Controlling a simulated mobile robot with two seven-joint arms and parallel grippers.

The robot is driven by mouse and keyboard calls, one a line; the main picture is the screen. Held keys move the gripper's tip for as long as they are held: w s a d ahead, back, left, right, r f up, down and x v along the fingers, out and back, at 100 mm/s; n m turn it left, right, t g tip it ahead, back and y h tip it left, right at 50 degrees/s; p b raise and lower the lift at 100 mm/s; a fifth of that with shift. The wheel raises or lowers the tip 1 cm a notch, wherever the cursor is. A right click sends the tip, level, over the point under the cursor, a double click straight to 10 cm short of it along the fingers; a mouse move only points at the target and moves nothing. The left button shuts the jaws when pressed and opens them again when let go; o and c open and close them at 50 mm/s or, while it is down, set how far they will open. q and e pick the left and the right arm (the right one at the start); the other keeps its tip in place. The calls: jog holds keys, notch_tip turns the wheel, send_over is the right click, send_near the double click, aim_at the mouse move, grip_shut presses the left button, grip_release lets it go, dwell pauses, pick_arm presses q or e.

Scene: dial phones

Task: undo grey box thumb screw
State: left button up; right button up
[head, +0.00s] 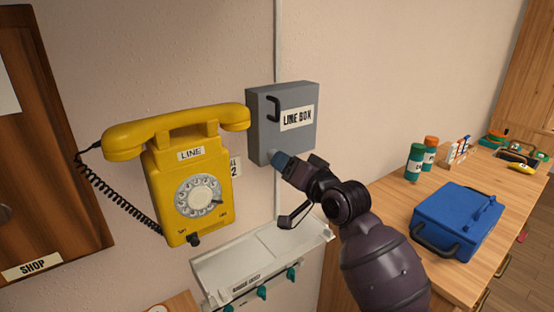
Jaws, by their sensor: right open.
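The grey box (295,135), labelled LINE BOX, is fixed to the wall right of the yellow phone. Its front has a dark handle at the upper left and looks closed. My right gripper (291,171) is open at the lower front of the box, reaching in from the lower right. A blue-grey rounded piece (281,160) lies between the gripper and the box's lower left front; I cannot tell whether it is the thumb screw or part of my gripper. No other thumb screw shows clearly. My left gripper is not in view.
The yellow dial phone (188,180) hangs close on the left. A pale shelf (262,254) with teal hooks is below the box. On the wooden counter (398,205) at right are a blue case (456,222) and bottles (415,162). A wooden board (50,140) is far left.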

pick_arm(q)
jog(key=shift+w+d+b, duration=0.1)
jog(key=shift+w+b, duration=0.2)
pick_arm(e)
jog(key=x, duration=0.4)
jog(key=shift+w+a, duration=0.15)
jog(key=shift+w, duration=0.2)
jog(key=shift+c, duration=0.3)
jog(key=c, duration=0.7)
jog(key=shift+c, duration=0.9)
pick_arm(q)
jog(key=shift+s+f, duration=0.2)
